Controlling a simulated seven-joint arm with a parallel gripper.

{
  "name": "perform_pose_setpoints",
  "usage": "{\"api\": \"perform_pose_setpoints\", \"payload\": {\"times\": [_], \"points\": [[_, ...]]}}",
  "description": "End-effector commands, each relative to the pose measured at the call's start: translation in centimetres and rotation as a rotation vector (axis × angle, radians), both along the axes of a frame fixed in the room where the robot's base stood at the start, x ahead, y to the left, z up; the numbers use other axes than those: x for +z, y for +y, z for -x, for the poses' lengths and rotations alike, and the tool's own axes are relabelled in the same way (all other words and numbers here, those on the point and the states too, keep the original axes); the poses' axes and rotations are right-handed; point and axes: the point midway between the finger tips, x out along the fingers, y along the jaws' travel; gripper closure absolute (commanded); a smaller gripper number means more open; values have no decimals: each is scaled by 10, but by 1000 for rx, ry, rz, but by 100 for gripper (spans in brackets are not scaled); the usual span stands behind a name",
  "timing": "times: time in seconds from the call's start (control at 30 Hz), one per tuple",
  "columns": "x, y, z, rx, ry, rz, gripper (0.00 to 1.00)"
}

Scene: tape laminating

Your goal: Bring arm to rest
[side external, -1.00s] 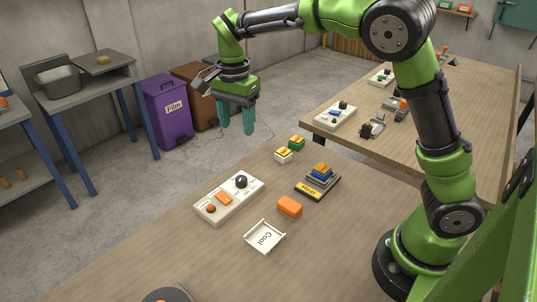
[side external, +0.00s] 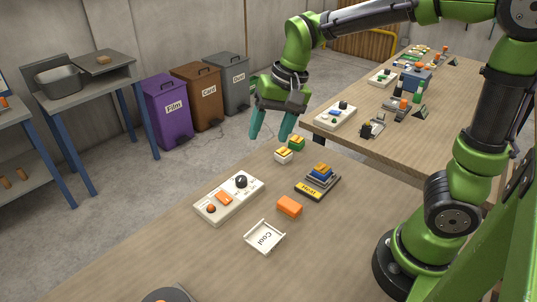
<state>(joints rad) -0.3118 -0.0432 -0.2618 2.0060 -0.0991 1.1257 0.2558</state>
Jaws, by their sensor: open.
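My gripper (side external: 272,137) has teal fingers spread apart with nothing between them. It hangs in the air above the far edge of the near table, beyond the small white and green blocks. My green and black arm reaches to it from the right. No held object shows.
The near table (side external: 180,255) bears a control panel (side external: 229,198), a white "Cool" tray (side external: 264,237), an orange block (side external: 289,206), a "Heat" stand (side external: 318,182), a white block (side external: 283,156) and a green block (side external: 297,143). A second table (side external: 440,140) stands behind. Bins stand at the back.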

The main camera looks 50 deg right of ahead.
Motion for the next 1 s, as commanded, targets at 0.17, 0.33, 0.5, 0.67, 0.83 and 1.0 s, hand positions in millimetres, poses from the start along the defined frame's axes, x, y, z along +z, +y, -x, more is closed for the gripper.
{"api": "perform_pose_setpoints", "payload": {"times": [0.17, 0.33, 0.5, 0.67, 0.83, 1.0], "points": [[16, -4, 57, 172, -200, 14, 41], [19, -8, 98, 241, -348, 73, 41], [24, -13, 118, 219, -423, 108, 41], [33, -18, 119, 195, -458, 119, 41], [33, -19, 118, 193, -454, 118, 41], [33, -18, 118, 193, -453, 117, 41]]}}
